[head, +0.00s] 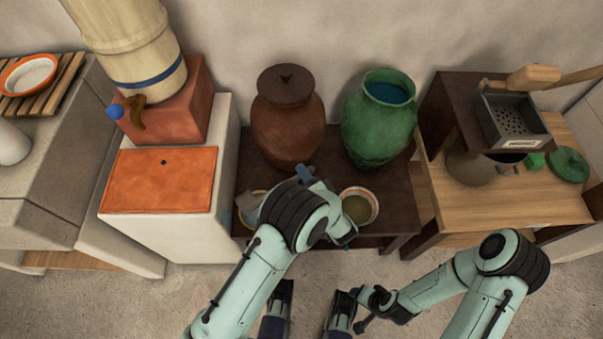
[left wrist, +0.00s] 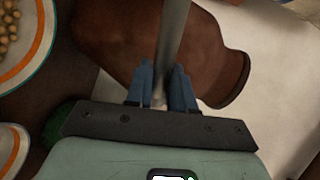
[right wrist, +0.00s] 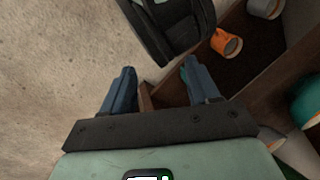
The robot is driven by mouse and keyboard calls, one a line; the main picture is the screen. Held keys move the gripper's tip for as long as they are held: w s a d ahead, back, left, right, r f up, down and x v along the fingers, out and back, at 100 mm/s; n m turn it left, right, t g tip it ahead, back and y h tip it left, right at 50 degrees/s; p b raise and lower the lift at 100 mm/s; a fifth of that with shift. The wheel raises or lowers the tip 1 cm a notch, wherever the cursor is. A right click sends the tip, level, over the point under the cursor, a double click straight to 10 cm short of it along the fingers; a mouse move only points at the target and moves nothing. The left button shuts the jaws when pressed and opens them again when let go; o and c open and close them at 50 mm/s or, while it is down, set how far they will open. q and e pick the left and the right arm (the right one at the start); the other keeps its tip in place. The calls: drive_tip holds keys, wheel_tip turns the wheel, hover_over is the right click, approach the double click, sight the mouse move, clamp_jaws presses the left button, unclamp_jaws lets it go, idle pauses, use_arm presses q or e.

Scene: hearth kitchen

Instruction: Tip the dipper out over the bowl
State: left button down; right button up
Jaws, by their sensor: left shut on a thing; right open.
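My left gripper (head: 306,176) is over the dark low bench, in front of the brown lidded jar. In the left wrist view it (left wrist: 161,84) is shut on the thin grey handle of the dipper (left wrist: 173,38). The dipper's cup is not visible. A bowl (head: 373,195) with an orange rim and tan contents stands on the bench, right of my left forearm. The left wrist view shows a bowl of chickpeas (left wrist: 48,48) and part of another bowl (left wrist: 20,148); I cannot tell which is which. My right gripper (right wrist: 158,69) is open and empty, low above the floor.
A brown jar (head: 285,125) and a green jar (head: 378,130) holding blue liquid stand at the back of the bench. A stove-like block with an orange top (head: 160,185) is left. A wooden table (head: 510,205) with a pot is right. An orange mug (right wrist: 226,43) sits on a shelf.

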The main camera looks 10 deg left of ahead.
use_arm(q)
drive_tip(key=shift+w+d+f+m, duration=0.15)
drive_tip(key=shift+f+m, duration=0.1)
drive_tip(key=shift+f, duration=0.2)
drive_tip(key=shift+w+d+f+m, duration=0.1)
drive_tip(key=shift+f+m, duration=0.15)
drive_tip(key=shift+f, duration=0.15)
drive_tip(key=shift+w+d+f+m+y+b, duration=0.25)
drive_tip(key=shift+f+m+b, duration=0.15)
drive_tip(key=shift+f, duration=0.3)
drive_tip(key=shift+w+d+f+m+y+b, duration=0.1)
drive_tip(key=shift+d+f+m+y+b, duration=0.1)
drive_tip(key=shift+f+m+b, duration=0.35)
use_arm(e)
drive_tip(key=shift+w+d+f+t+h, duration=0.15)
drive_tip(key=shift+w+d+f+t, duration=0.2)
drive_tip(key=shift+w, duration=0.3)
drive_tip(key=shift+w+d+f+t+h, duration=0.15)
drive_tip(key=shift+w+d+f, duration=0.15)
drive_tip(key=shift+w+f, duration=0.3)
use_arm(q)
drive_tip(key=shift+f, duration=0.2)
drive_tip(key=shift+d, duration=0.1)
